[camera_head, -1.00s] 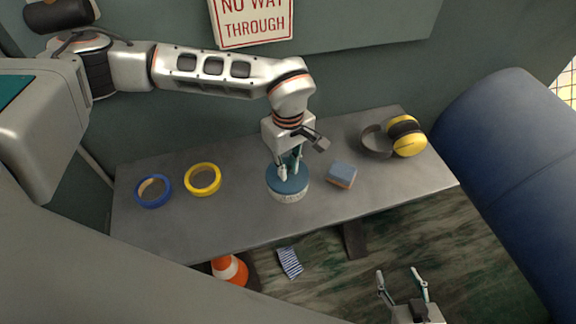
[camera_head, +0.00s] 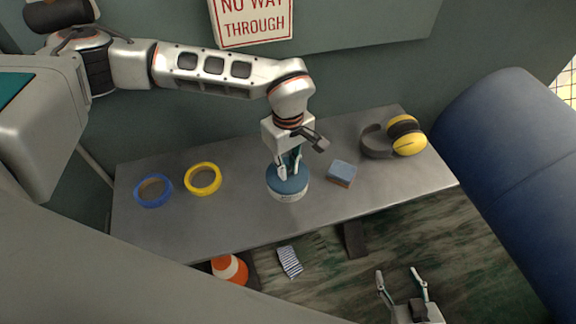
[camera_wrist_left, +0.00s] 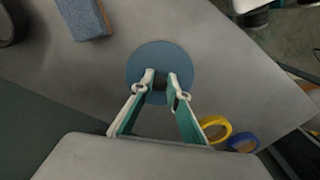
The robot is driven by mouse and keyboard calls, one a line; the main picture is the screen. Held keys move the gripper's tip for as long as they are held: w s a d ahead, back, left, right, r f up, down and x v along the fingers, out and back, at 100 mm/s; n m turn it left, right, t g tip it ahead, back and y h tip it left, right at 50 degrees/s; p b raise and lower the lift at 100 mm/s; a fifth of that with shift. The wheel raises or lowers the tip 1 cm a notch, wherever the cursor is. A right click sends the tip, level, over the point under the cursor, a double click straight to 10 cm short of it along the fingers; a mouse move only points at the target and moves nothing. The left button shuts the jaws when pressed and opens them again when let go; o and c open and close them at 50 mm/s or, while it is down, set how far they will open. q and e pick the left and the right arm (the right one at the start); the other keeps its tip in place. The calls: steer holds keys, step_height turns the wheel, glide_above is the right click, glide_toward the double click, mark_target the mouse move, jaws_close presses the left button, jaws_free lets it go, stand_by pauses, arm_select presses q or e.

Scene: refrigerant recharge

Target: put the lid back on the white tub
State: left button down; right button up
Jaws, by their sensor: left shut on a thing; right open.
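The blue round lid (camera_head: 274,182) sits over the white tub (camera_head: 288,197) on the grey bench. The tub's pale side shows just below the lid's front edge. I cannot tell whether the lid is fully seated. My left gripper (camera_head: 289,174) points down at the lid's middle. In the left wrist view, my left gripper (camera_wrist_left: 161,84) is shut on the dark knob at the centre of the lid (camera_wrist_left: 143,62), and the lid hides the tub. My right gripper (camera_head: 398,279) is open and empty, low in the head view, away from the bench.
A blue tape roll (camera_head: 153,203) and a yellow tape roll (camera_head: 203,192) lie left of the tub. A blue and brown sponge (camera_head: 341,174) lies close on its right. Yellow ear defenders (camera_head: 408,142) lie farther right. A cone (camera_head: 229,269) and striped cloth (camera_head: 290,262) are below.

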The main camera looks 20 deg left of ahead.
arm_select(q)
steer(key=c, duration=1.4)
jaws_free()
steer(key=shift+r+p, duration=1.55)
steer(key=shift+r, duration=0.9)
steer(key=shift+r+p, duration=0.65)
steer(key=shift+r, duration=0.45)
jaws_close()
